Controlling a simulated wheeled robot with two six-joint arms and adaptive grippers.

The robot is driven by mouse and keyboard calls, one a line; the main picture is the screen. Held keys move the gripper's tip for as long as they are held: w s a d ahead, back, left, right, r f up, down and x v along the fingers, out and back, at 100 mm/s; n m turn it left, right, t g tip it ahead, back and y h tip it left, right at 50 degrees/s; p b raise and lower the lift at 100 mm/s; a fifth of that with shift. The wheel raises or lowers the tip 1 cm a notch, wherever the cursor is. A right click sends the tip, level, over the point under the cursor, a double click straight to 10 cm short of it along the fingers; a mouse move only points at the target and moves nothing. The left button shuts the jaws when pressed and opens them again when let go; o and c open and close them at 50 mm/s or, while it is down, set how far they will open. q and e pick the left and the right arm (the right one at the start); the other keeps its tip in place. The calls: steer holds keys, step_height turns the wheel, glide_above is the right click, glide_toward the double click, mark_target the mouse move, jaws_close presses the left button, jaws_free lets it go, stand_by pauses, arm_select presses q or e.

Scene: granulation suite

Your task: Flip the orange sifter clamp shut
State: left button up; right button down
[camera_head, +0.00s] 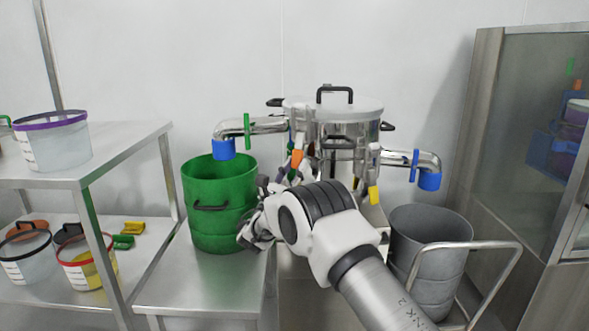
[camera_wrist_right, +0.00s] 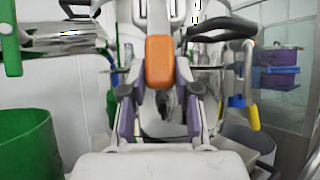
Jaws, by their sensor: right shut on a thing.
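The orange sifter clamp (camera_head: 297,158) is on the front left of the steel sifter (camera_head: 345,125), below its rim. In the right wrist view the orange clamp (camera_wrist_right: 159,62) stands upright at the upper middle. My right gripper (camera_head: 290,173) reaches up to it from below, with its fingers on both sides of the clamp's lower part, and is shut on it. The clamp's lower end and the exact contact are partly hidden by the fingers. My left gripper is not in view.
A green bin (camera_head: 217,190) stands left of my right wrist, and a grey bin (camera_head: 432,240) stands at the right. Blue-capped outlet pipes (camera_head: 255,125) stick out on both sides of the sifter. A yellow-ended handle (camera_head: 373,194) hangs on its right. A steel shelf (camera_head: 130,140) is far left.

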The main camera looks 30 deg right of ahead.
steer(key=c, duration=0.8)
jaws_free()
steer(key=shift+w+d, duration=0.1)
steer(key=shift+c, duration=0.2)
steer(key=v, duration=1.2)
